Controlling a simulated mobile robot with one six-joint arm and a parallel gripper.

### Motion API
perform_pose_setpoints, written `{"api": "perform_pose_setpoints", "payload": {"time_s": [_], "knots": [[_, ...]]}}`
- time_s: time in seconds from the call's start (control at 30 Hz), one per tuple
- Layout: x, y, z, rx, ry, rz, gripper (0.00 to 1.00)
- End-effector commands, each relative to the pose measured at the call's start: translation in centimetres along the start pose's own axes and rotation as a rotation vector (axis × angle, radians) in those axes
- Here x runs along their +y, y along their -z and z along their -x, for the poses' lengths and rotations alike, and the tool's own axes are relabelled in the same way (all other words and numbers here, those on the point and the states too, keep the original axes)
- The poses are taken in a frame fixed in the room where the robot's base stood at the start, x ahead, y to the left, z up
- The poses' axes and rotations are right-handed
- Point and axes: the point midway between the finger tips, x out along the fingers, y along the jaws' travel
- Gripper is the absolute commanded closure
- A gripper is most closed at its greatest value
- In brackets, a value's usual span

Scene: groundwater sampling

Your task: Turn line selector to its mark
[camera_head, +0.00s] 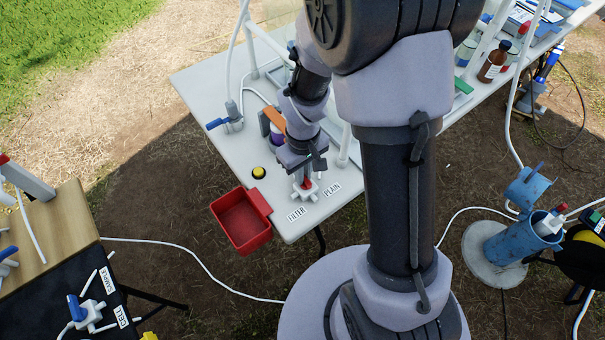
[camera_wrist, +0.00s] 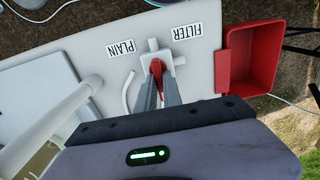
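The line selector (camera_wrist: 152,57) is a small white valve with a red handle (camera_wrist: 157,68). It stands near the table corner beside the FILTER label (camera_wrist: 187,32) and the PLAIN label (camera_wrist: 120,49). In the head view the selector (camera_head: 304,192) is below my wrist, its red handle partly covered. My gripper (camera_wrist: 159,80) reaches down over the handle, one finger on each side. The red handle fills the gap between the fingers, and they look shut on it. In the wrist view, the handle lies roughly in line with the fingers, between the two labels.
A red bin (camera_head: 241,220) hangs at the table's edge, close to the selector. A yellow button (camera_head: 258,172) and a blue-handled valve (camera_head: 230,122) are on the white table (camera_head: 205,80). A white post (camera_head: 343,146) stands near my wrist.

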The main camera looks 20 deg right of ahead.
Motion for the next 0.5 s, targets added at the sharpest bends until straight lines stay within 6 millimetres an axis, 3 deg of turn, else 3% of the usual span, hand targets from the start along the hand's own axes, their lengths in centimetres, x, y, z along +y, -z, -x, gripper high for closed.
{"api": "perform_pose_setpoints", "payload": {"time_s": [0.17,0.23,0.5], "knots": [[-0.01,-0.02,0.03,0.000,0.000,0.011,1.00],[-0.11,-0.14,0.24,-0.002,0.001,0.116,1.00],[-0.79,-0.90,0.53,-0.004,0.003,0.971,1.00]]}}
